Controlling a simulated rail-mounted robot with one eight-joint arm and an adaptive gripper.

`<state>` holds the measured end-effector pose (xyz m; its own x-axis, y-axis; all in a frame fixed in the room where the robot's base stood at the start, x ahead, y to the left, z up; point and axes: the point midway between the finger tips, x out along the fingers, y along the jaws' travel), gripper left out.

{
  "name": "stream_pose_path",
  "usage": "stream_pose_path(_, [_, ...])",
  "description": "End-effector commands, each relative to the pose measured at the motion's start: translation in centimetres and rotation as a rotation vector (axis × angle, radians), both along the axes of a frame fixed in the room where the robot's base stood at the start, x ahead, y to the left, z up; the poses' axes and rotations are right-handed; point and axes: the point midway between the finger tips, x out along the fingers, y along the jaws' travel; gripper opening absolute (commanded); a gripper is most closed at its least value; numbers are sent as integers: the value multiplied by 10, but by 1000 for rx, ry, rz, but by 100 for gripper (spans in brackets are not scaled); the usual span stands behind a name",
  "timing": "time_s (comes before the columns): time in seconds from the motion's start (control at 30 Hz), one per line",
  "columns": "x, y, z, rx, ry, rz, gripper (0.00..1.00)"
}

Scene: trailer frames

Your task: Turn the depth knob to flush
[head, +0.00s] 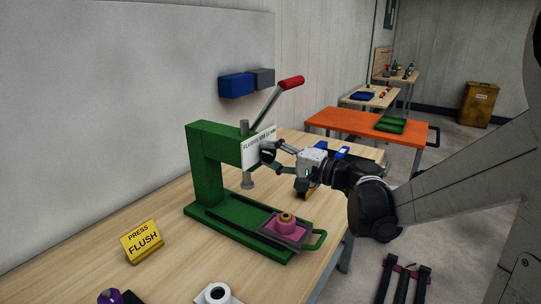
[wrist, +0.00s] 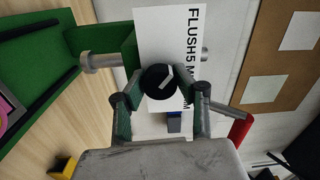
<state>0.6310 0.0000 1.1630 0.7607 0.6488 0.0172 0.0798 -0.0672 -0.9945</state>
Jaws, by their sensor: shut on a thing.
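The black round depth knob (wrist: 158,84) sits on a white scale plate (wrist: 160,25) on the green press (head: 207,165). Its pale pointer line slants to the upper right in the wrist view; I cannot tell exactly which mark it meets. The plate reads FLUSH, 5 MM and, partly covered, a further mark. In the head view the knob is mostly hidden by my fingers. My gripper (head: 272,156) is shut on the knob, with one finger on each side; it also shows in the wrist view (wrist: 160,80). A yellow sign (head: 142,241) reads PRESS FLUSH.
A red-tipped lever (head: 291,83) rises above the press. A pink block with a brass-coloured ring (head: 284,225) sits on the press base. A white part (head: 216,294) and a purple part (head: 110,296) stand at the near table edge. An orange table (head: 345,125) is behind.

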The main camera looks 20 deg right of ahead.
Motion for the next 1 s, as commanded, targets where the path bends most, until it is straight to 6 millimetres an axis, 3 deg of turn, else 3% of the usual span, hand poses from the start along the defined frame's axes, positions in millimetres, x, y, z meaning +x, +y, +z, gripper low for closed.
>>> stream_pose_path(0.17, [0, 0, 0, 0, 0, 0, 2])
stream_pose_path(0.2, [0, 0, 0, 0, 0, 0, 31])
stream_pose_path(0.33, [0, 0, 0, 0, 0, 0, 48])
stream_pose_path(0.73, [-6, -6, 0, 1, 1, -2, 49])
stream_pose_path(1.0, [-40, -36, -1, 1, 1, -5, 49])
